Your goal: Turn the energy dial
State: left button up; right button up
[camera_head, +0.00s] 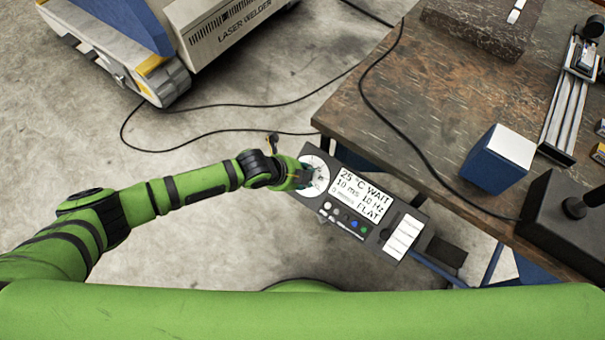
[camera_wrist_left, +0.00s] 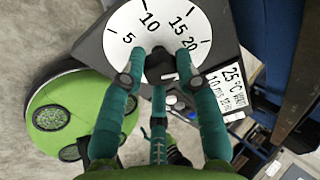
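The energy dial is a white round scale (camera_head: 316,172) on the dark control panel (camera_head: 378,232). In the left wrist view the white scale (camera_wrist_left: 118,22) shows marks 5, 10, 15 and 20. A dark knob (camera_wrist_left: 160,66) sits at its middle. My left gripper (camera_head: 310,175) is at the dial in the head view. In the left wrist view the teal fingers of the left gripper (camera_wrist_left: 160,56) stand on both sides of the knob, with another finger below it. Whether they press on the knob cannot be told. My right gripper is not in view.
The panel's display (camera_head: 362,194) reads "25 °C WAIT". The worn table (camera_head: 440,110) stands to the right with a blue and white box (camera_head: 498,158) and a dark cable. A laser welder (camera_head: 225,30) stands at the upper left. Bare floor lies left of the panel.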

pick_arm(q)
jog(key=o, duration=0.4)
jog(key=shift+s+d, duration=0.35)
jog(key=shift+d, duration=0.1)
jog(key=shift+c, duration=0.2)
jog(key=shift+w+a, duration=0.15)
jog(key=shift+a, duration=0.1)
jog(key=shift+a+r, duration=0.1)
jog(key=shift+r, duration=0.15)
jog(key=v, duration=1.1)
jog(key=shift+r, duration=0.2)
